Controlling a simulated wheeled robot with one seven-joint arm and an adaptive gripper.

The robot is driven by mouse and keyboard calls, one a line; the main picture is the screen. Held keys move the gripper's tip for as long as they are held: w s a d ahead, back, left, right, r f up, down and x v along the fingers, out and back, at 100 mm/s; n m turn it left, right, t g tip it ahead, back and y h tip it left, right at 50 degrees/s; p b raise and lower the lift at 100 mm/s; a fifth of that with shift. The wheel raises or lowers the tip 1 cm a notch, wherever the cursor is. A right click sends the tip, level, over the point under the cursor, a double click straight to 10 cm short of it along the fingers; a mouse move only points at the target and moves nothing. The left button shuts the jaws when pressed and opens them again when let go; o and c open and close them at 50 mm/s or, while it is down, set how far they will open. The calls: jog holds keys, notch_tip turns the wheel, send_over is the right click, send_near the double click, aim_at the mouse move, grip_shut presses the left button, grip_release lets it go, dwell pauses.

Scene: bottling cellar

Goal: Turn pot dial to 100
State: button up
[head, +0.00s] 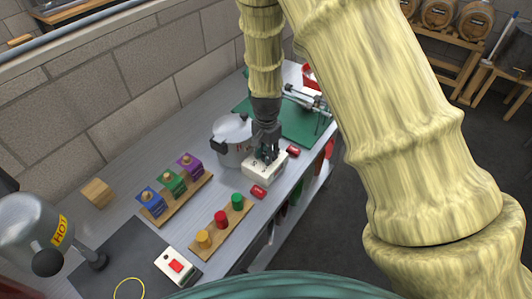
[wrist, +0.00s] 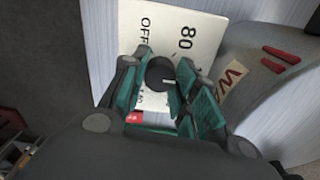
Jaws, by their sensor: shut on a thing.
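The pot dial is a black knob (wrist: 158,72) with a white pointer mark on a white box (head: 262,172). The box also shows in the wrist view (wrist: 205,28), with "OFF" and "80" legible on its face; other markings are partly hidden by my fingers. The pointer mark lies toward the lower right of the knob in the wrist view, away from "OFF". I cannot read which number it points to. My gripper (head: 267,154) points down over the box, its green-padded fingers shut on the knob. The metal pot (head: 231,133) stands beside the box, lid on.
Red pieces lie at both ends of the box, one in front (head: 258,192) and one behind (head: 292,151). A wooden strip (head: 212,243) with coloured pegs and another with coloured blocks stand nearer. A green mat (head: 298,125) lies behind. A hot lamp-like device (head: 30,228) stands left.

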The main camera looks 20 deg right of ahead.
jog(key=o, duration=1)
jog(key=shift+o, duration=0.2)
notch_tip(320, 180, up, 12)
dwell(0.4)
